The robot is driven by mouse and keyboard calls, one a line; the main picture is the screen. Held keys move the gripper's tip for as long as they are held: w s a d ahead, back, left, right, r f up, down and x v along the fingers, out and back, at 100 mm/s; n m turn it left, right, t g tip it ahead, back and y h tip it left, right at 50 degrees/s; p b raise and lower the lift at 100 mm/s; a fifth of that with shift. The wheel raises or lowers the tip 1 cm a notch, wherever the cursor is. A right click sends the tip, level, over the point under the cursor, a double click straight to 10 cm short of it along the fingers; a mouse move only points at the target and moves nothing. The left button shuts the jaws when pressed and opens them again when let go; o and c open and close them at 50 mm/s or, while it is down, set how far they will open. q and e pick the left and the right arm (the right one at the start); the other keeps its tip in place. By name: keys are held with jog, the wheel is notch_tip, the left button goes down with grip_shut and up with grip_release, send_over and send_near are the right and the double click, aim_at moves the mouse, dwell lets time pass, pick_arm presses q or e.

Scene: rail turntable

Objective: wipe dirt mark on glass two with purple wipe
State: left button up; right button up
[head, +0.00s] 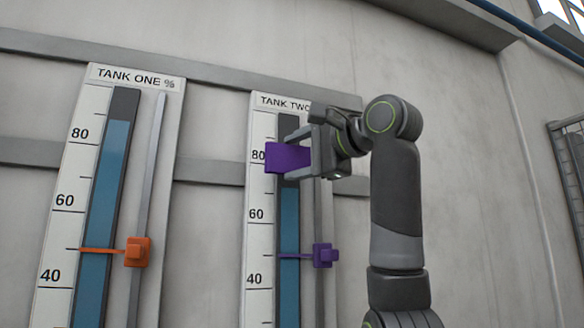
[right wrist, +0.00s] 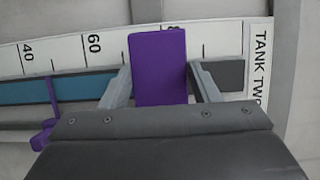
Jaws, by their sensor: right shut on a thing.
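The purple wipe (head: 287,158) is held between the fingers of my right gripper (head: 308,155), in front of the Tank Two gauge near its 80 mark. In the right wrist view the wipe (right wrist: 158,66) stands between the two fingers of the gripper (right wrist: 160,85). The glass of Tank Two (head: 289,220) shows blue liquid below the wipe, and a stretch of it is hidden behind the wipe and gripper. I see no dirt mark on the visible glass. I cannot tell whether the wipe touches the glass. My left gripper is not in view.
The Tank One gauge (head: 72,190) stands to the left, with an orange slider (head: 138,251) on its rail. A purple slider (head: 325,255) sits on the Tank Two rail, below my right gripper. Grey horizontal rails (head: 215,172) cross the wall behind the gauges.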

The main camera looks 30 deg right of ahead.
jog(key=shift+s+a, duration=0.15)
jog(key=shift+s, duration=0.6)
jog(key=shift+w, duration=0.1)
jog(key=shift+b, duration=0.3)
jog(key=shift+s+a+f+b, duration=0.15)
jog(key=shift+s+b, duration=0.2)
jog(key=shift+s, duration=0.25)
jog(key=shift+s+a+r+b, duration=0.1)
jog(key=shift+s+b, duration=0.2)
jog(key=shift+s, duration=0.25)
jog(key=shift+s+a, duration=0.15)
jog(key=shift+s, duration=0.25)
jog(key=shift+w, duration=0.1)
